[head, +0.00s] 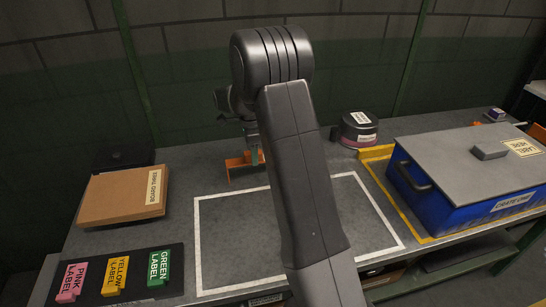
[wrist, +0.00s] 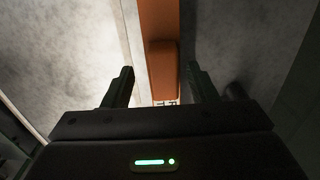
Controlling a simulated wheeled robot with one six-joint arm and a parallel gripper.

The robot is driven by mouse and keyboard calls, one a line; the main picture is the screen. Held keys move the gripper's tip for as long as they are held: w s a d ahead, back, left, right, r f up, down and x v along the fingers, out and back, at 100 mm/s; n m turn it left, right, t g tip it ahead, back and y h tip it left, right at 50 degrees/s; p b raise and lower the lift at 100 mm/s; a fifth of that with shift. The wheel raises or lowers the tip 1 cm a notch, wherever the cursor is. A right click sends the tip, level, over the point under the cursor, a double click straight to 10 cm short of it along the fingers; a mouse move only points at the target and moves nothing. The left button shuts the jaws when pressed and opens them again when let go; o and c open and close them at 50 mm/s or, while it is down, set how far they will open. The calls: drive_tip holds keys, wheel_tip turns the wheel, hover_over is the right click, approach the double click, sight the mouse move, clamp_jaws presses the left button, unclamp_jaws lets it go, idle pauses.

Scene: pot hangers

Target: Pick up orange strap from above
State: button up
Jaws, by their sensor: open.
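The orange strap (head: 240,163) stands on the grey bench behind the white outlined square, partly hidden behind my arm in the head view. In the wrist view the orange strap (wrist: 159,40) runs down from the top edge to a spot between my fingers. My gripper (wrist: 160,80) is open, with one dark finger on each side of the strap. I see bare space between each finger and the strap, and I cannot tell how far above it the fingertips are. In the head view my gripper is mostly hidden behind my arm.
A cardboard box (head: 124,194) and a tray of pink, yellow and green labels (head: 176,285) are at the left. A round black container (head: 358,130) stands at the back. A blue crate with a grey lid (head: 467,160) fills the right. The white outlined square (head: 235,240) is clear.

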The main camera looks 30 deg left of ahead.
drive_tip(key=f, duration=0.4)
drive_tip(key=shift+w+f+p, duration=0.15)
drive_tip(key=shift+w+p, duration=0.1)
drive_tip(key=shift+p, duration=0.05)
drive_tip(key=c, duration=0.9)
